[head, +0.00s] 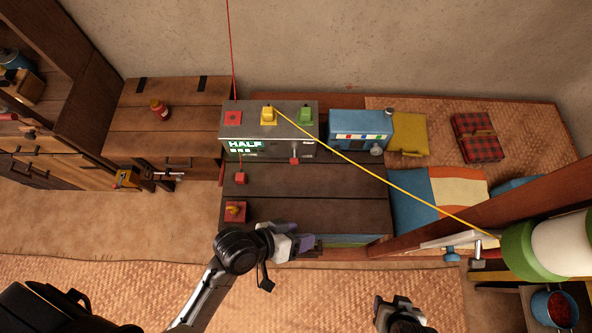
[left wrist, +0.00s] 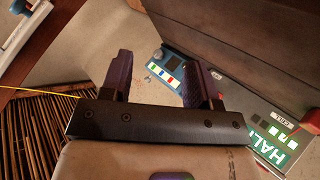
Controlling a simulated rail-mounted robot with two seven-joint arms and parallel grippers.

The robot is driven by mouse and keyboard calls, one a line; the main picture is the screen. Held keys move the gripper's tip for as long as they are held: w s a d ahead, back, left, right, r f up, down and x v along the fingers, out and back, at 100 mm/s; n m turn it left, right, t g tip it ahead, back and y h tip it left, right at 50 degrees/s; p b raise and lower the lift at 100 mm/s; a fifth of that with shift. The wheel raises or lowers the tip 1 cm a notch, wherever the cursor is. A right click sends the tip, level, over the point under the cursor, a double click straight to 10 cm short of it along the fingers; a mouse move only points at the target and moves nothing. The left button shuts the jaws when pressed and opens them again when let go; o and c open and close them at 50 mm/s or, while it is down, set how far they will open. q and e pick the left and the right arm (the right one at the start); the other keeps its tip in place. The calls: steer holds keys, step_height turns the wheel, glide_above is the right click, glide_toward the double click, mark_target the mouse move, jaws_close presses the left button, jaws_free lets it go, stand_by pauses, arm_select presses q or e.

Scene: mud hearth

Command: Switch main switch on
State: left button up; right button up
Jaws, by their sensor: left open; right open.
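A grey control box (head: 268,130) stands on the dark wooden bench with a lit "HALF" display (head: 244,144). A lever with a red knob (head: 295,160) hangs on its front, right of the display. Red, yellow (head: 268,115) and green blocks sit on its top. No readable label tells which control is the main switch. My left gripper (head: 312,243) is open and empty near the bench's front edge, below the lever; its fingers (left wrist: 157,82) frame the left wrist view. The display shows there at lower right (left wrist: 272,148). My right gripper (head: 393,302) is open, low in the head view, away from the box.
A blue box with coloured buttons (head: 361,131) stands right of the control box. A yellow cord (head: 370,175) runs from the yellow block to lower right. A wooden post crosses the right side.

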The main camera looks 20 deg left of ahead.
arm_select(q)
steer(key=w+d+f+n+t+h+b, duration=0.2)
steer(key=d+f+n+t+h+b, duration=0.15)
steer(key=d+b, duration=0.2)
steer(key=m+t+y+b, duration=0.7)
steer(key=m+y, duration=1)
steer(key=m, duration=1.9)
glide_toward(295, 162)
steer(key=s+d, duration=0.2)
steer(key=shift+s+d+r, duration=0.1)
steer(key=shift+s+d, duration=0.1)
steer(key=shift+d, duration=0.05)
steer(key=shift+a+f+n+g+y, duration=0.35)
steer(key=shift+a+f+n, duration=0.1)
steer(key=shift+n, duration=0.3)
steer(key=shift+w+a, duration=0.15)
steer(key=shift+w, duration=0.05)
steer(key=x, duration=1.3)
steer(key=shift+p, duration=0.3)
arm_select(e)
step_height(295, 162, down, 14)
steer(key=shift+f, duration=0.2)
arm_select(q)
steer(key=shift+c, duration=0.4)
